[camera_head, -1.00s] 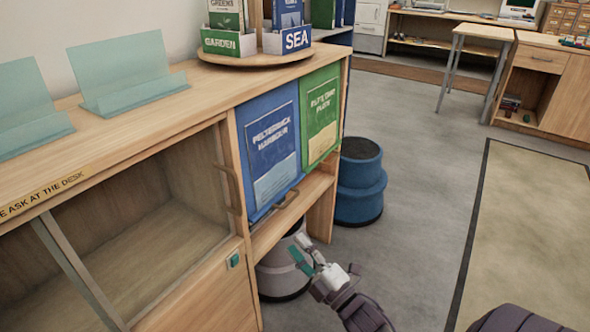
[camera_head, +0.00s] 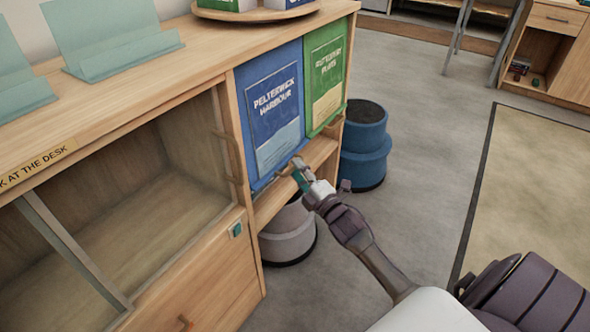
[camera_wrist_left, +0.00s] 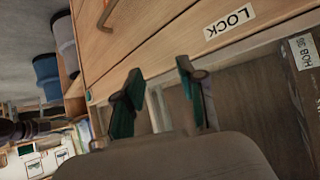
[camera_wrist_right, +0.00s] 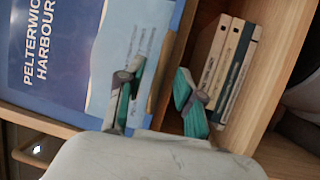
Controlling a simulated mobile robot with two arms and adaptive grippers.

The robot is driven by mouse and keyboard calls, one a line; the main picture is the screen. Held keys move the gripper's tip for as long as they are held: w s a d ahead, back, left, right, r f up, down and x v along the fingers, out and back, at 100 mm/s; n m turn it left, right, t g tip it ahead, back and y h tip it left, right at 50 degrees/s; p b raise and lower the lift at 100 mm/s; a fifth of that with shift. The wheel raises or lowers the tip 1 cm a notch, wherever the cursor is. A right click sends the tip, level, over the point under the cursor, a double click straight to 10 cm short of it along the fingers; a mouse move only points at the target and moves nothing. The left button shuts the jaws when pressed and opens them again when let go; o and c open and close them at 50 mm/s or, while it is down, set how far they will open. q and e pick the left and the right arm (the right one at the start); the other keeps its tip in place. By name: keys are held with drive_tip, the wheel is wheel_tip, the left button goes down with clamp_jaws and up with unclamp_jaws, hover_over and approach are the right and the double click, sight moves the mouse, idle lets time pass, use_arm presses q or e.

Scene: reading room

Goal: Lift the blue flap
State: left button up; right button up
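The blue flap (camera_head: 272,105), lettered "Pelterwick Harbour", hangs down closed on the front of the wooden shelf unit. It also shows in the right wrist view (camera_wrist_right: 65,45). A small wooden handle (camera_head: 292,166) sits at its lower edge. My right gripper (camera_head: 302,174) is at this handle, partly covering it. In the right wrist view its fingers (camera_wrist_right: 157,98) are apart, one before the flap's lower part and one before the open shelf beneath; contact cannot be told.
A green flap (camera_head: 325,72) hangs right of the blue one. A grey stool (camera_head: 288,235) and a blue stool (camera_head: 364,150) stand on the floor nearby.

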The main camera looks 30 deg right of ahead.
drive_tip(key=shift+w+r, duration=0.15)
drive_tip(key=shift+w, duration=0.85)
clamp_jaws()
